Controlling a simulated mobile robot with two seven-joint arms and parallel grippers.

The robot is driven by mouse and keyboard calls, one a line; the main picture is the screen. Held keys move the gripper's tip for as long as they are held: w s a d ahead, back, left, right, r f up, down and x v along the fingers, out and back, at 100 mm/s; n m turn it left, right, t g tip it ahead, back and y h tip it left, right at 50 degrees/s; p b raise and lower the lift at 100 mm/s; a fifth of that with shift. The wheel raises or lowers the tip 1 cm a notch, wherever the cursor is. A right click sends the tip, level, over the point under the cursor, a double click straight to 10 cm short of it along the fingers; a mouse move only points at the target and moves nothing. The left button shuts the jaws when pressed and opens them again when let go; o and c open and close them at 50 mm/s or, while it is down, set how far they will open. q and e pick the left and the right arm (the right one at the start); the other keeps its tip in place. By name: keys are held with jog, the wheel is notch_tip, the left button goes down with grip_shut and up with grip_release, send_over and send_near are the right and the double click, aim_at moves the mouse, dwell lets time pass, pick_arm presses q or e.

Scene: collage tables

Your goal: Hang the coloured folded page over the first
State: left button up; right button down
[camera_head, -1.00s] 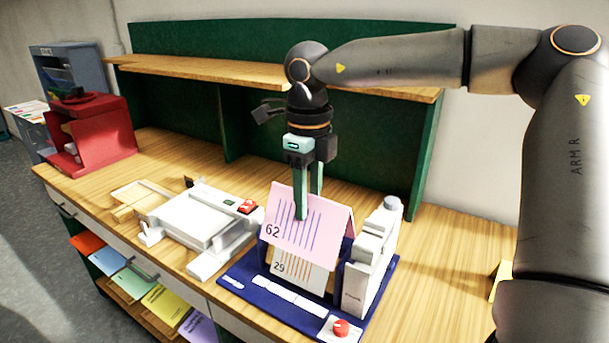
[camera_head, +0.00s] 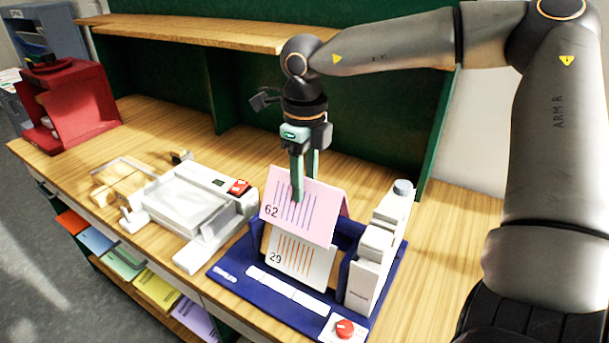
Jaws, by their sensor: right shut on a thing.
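The coloured folded page is a pink sheet marked 62 (camera_head: 318,226), folded like a tent. My right gripper (camera_head: 304,190) is shut on it near its fold, with one green finger showing in front of the pink face. The first page, white and marked 29 (camera_head: 305,268), stands in the blue stand (camera_head: 238,276) below the pink page. The pink page covers the upper part of the white one. I cannot tell whether the two touch. My left gripper is not in view.
A white device with a red switch (camera_head: 238,187) lies to the left. A white upright unit (camera_head: 374,256) stands close on the right of the pages. A red knob (camera_head: 344,328) is at the stand's front. A red holder (camera_head: 75,110) stands at the far left.

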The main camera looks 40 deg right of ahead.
notch_tip(320, 180, down, 7)
jog(key=b, duration=0.3)
jog(key=shift+b, duration=0.3)
notch_tip(320, 180, down, 5)
jog(key=b, duration=0.5)
jog(key=shift+f+b, duration=0.6)
jog(key=shift+b, duration=0.15)
jog(key=shift+f, duration=0.15)
jog(key=c, duration=0.7)
grip_release()
jog(key=shift+f, duration=0.1)
jog(key=o, duration=0.3)
jog(key=shift+o, duration=0.2)
